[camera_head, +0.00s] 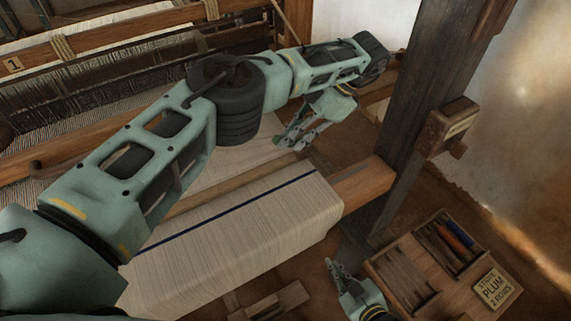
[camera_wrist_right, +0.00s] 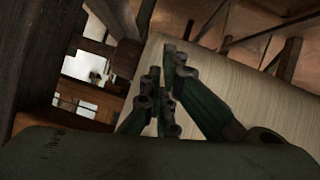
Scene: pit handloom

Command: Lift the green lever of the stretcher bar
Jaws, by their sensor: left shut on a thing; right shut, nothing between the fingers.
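My left arm reaches across the cloth (camera_head: 245,165) from the left. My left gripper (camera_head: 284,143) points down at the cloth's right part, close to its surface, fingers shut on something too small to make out. I cannot pick out the stretcher bar or its green lever; the arm covers much of the cloth, and the fingers are themselves pale green. My right gripper (camera_head: 332,264) is shut and empty, low in front of the cloth roll (camera_head: 250,235). In the right wrist view its fingers (camera_wrist_right: 168,62) stand before the pale cloth roll (camera_wrist_right: 240,85).
A wooden post (camera_head: 420,110) with a small box (camera_head: 449,127) stands at the right. A divided tray (camera_head: 400,275) with tools and a "PLUM" label (camera_head: 492,288) lies low right, beside my right gripper. Loom beams and a "1" tag (camera_head: 14,65) are at the upper left.

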